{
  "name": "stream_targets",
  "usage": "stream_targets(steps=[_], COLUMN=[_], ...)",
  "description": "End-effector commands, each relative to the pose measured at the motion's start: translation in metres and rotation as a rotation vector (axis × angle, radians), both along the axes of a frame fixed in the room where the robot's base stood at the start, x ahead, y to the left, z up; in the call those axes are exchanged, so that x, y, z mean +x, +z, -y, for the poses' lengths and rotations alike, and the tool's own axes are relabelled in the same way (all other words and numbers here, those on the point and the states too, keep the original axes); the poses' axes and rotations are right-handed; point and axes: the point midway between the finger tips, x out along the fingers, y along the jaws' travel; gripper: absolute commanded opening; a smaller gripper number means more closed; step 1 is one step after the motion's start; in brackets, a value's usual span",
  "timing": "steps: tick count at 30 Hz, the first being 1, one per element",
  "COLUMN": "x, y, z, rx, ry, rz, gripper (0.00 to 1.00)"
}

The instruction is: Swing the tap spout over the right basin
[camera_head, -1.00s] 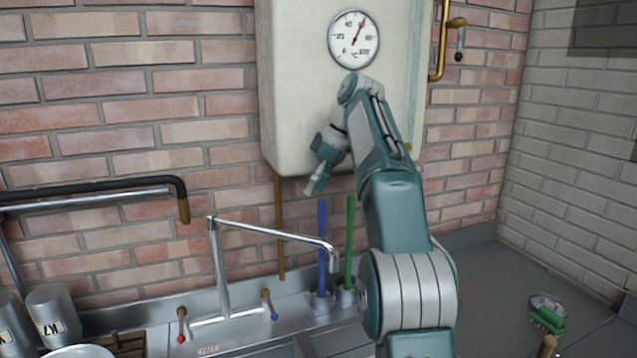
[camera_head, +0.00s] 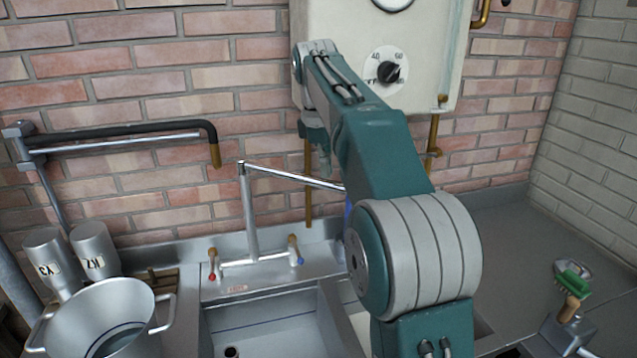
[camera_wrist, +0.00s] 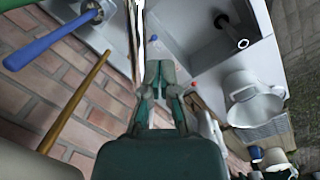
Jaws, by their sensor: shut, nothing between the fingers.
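The chrome tap has an upright post (camera_head: 249,215) and a long spout (camera_head: 290,177) reaching right in the head view. My arm hides the spout's outlet end. The left basin (camera_head: 265,325) lies below the tap. The right basin is mostly hidden behind my arm. My gripper (camera_head: 322,150) hangs just above the spout, near the wall. In the wrist view my gripper (camera_wrist: 158,67) is shut and empty, with the bright spout (camera_wrist: 140,25) just ahead and left of its fingertips. Contact cannot be told.
A white boiler (camera_head: 450,60) hangs above, with a copper pipe (camera_head: 308,185) below it. A black-handled swing pipe (camera_head: 130,135) is at left. A metal pot (camera_head: 100,310) and canisters stand at lower left. A green brush (camera_head: 573,283) lies right. A blue rod (camera_wrist: 50,38) shows in the wrist view.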

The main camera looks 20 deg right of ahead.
Motion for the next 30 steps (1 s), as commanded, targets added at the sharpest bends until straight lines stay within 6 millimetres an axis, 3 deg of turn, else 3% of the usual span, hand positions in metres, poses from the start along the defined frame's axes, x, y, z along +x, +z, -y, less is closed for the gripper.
stream_targets(steps=[1, 7, 14, 21, 26, 30], x=[-0.008, -0.034, -0.057, -0.075, -0.081, -0.078], y=[-0.006, -0.021, -0.023, -0.023, -0.025, -0.027], z=[-0.010, -0.028, -0.053, -0.097, -0.116, -0.114], rx=[-0.083, -0.436, -0.849, -1.237, -1.363, -1.381], ry=[0.052, 0.283, 0.648, 1.071, 1.219, 1.239], rz=[-0.020, -0.067, -0.072, -0.032, -0.011, -0.010], gripper=[0.00, 0.00, 0.00, 0.00, 0.00, 0.00])
